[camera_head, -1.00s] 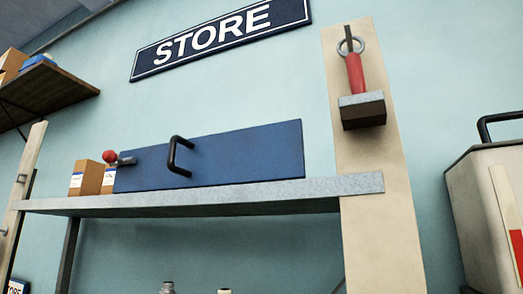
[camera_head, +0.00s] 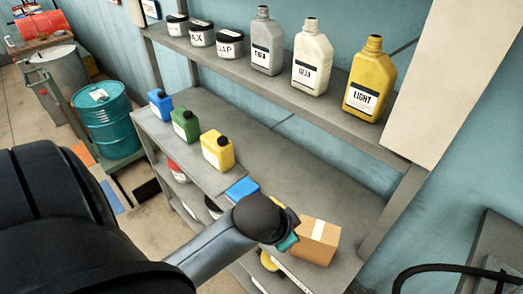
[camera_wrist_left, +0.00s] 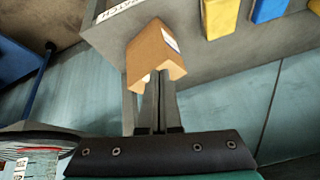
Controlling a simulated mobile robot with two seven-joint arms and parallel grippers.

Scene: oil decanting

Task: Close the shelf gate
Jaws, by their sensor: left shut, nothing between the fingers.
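The blue gate panel with the black handle is not in the head view now, so I cannot see how it stands. In the left wrist view a dark blue piece (camera_wrist_left: 18,60) shows at the left edge; I cannot tell whether it is part of the gate. My left gripper (camera_wrist_left: 158,82) is shut and empty in the wrist view, its fingertips in front of a cardboard box (camera_wrist_left: 152,52). In the head view the wrist hides most of the gripper, beside the same box (camera_head: 318,241) on the shelf unit's counter. My right gripper is out of view.
The counter (camera_head: 330,185) carries blue, green and yellow (camera_head: 217,150) cans and a flat blue item (camera_head: 242,188). The shelf above (camera_head: 225,68) holds dark jars and several bottles. A teal drum (camera_head: 108,120) stands left. A black curved bar (camera_head: 450,268) is at lower right.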

